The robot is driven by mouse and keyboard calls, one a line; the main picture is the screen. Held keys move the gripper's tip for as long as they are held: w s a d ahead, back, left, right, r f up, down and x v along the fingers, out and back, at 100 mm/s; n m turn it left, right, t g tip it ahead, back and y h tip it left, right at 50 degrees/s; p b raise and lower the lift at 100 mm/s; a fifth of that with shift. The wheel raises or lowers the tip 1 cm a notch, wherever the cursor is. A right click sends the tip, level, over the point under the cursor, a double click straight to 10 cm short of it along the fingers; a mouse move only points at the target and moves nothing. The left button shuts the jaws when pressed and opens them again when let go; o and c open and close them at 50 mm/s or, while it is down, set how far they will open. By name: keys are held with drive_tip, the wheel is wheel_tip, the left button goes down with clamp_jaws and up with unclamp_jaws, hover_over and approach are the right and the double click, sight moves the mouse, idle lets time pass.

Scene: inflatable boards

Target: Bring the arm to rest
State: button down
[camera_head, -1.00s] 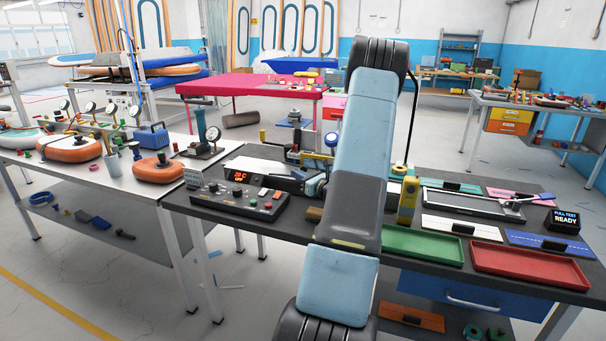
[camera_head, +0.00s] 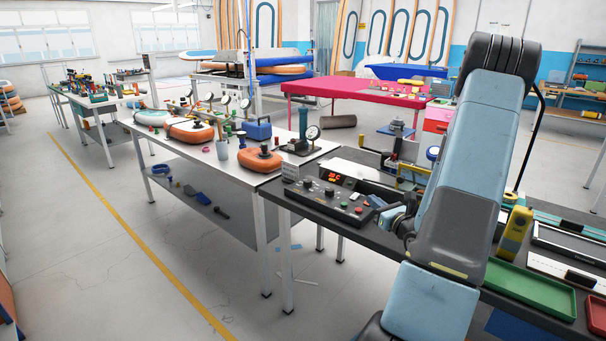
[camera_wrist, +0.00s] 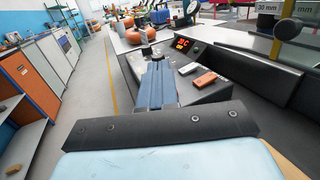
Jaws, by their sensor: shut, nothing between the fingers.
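My arm rises across the right part of the head view, bent at a high black joint, with pale blue and grey links. It stands in front of the dark bench (camera_head: 300,207). My gripper (camera_wrist: 158,70) shows in the wrist view as blue-grey fingers, closed together and empty. It points over the bench beside the black control box (camera_wrist: 205,60) with a red lit display. The control box (camera_head: 328,200) shows just left of the arm there.
A white-topped bench (camera_head: 185,150) with orange inflatable pieces and gauges stands to the left. A yellow tester (camera_head: 514,232) and green tray (camera_head: 530,290) lie right of my arm. The floor at left, with a yellow line (camera_head: 140,235), is clear. Cabinets (camera_wrist: 38,75) line the wrist view's left.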

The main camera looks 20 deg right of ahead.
drive_tip(key=s+a+r+n+g+y, duration=0.2)
drive_tip(key=a+r+n+g+y, duration=0.3)
drive_tip(key=a, duration=0.4)
drive_tip(key=s+a+r+n+g+y, duration=0.2)
drive_tip(key=a+r+n+g, duration=0.15)
drive_tip(key=a+n, duration=0.5)
drive_tip(key=s+a+r+n+g+y, duration=0.2)
drive_tip(key=a+r+n+g+y, duration=0.25)
drive_tip(key=a, duration=0.55)
drive_tip(key=s+a+r+n+g+h, duration=0.2)
drive_tip(key=s+a+n+h, duration=0.1)
drive_tip(key=s+n, duration=0.25)
drive_tip(key=s+a+r+n+g+h, duration=0.1)
drive_tip(key=s+a+n+g+h, duration=0.1)
drive_tip(key=s+n+h, duration=0.3)
drive_tip(key=s+d+r+n+t+h, duration=0.4)
drive_tip(key=s+r+n+h, duration=0.1)
drive_tip(key=s+r+n, duration=0.1)
drive_tip(key=shift+s+d+r, duration=0.15)
drive_tip(key=shift+s+r, duration=0.55)
drive_tip(key=shift+s, duration=0.1)
drive_tip(key=shift+n, duration=0.25)
